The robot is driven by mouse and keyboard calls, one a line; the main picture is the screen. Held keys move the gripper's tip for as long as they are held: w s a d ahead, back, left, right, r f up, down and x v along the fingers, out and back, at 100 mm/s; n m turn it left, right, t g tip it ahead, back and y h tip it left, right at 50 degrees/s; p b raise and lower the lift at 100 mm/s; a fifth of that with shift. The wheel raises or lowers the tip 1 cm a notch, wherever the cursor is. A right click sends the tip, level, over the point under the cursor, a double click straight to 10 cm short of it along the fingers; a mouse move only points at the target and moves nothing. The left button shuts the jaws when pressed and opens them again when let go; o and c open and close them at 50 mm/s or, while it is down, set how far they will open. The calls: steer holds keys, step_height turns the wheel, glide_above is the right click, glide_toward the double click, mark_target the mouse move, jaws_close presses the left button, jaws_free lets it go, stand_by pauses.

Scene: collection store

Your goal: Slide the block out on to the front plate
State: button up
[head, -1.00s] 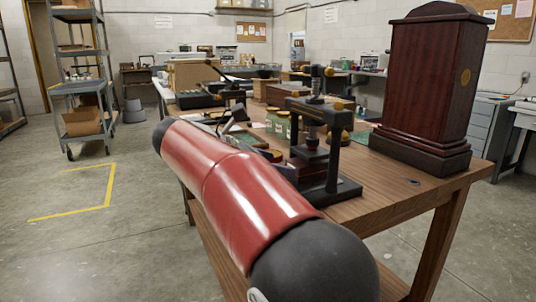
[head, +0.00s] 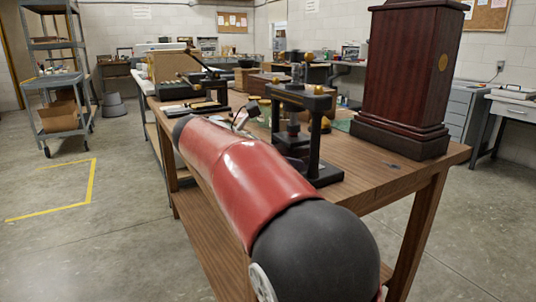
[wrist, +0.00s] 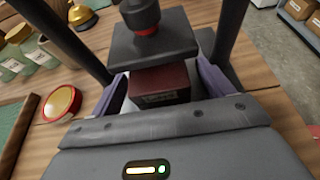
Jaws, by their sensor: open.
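A dark red block (wrist: 160,85) with a small pale label on its near face sits beneath the dark pressing plate (wrist: 150,45) of a black screw press in the wrist view. My gripper (wrist: 163,80) is open, with one purple-grey finger on each side of the block; I cannot tell whether either finger touches it. The front plate cannot be picked out clearly, as my gripper's body covers the area nearest me. In the head view the press (head: 313,140) stands on the wooden table, and my red arm hides the block and most of my gripper.
The press's two dark posts flank my gripper. Left in the wrist view are a round red-and-gold lid (wrist: 61,103) and several glass jars (wrist: 35,55). A tall dark wooden case (head: 408,75) stands right of the press on the table (head: 385,185). Floor at left is open.

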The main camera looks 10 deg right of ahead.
steer(key=shift+w+d+f, duration=0.1)
steer(key=shift+d, duration=0.1)
steer(key=c, duration=1.1)
steer(key=shift+c, duration=0.2)
steer(key=shift+a, duration=0.15)
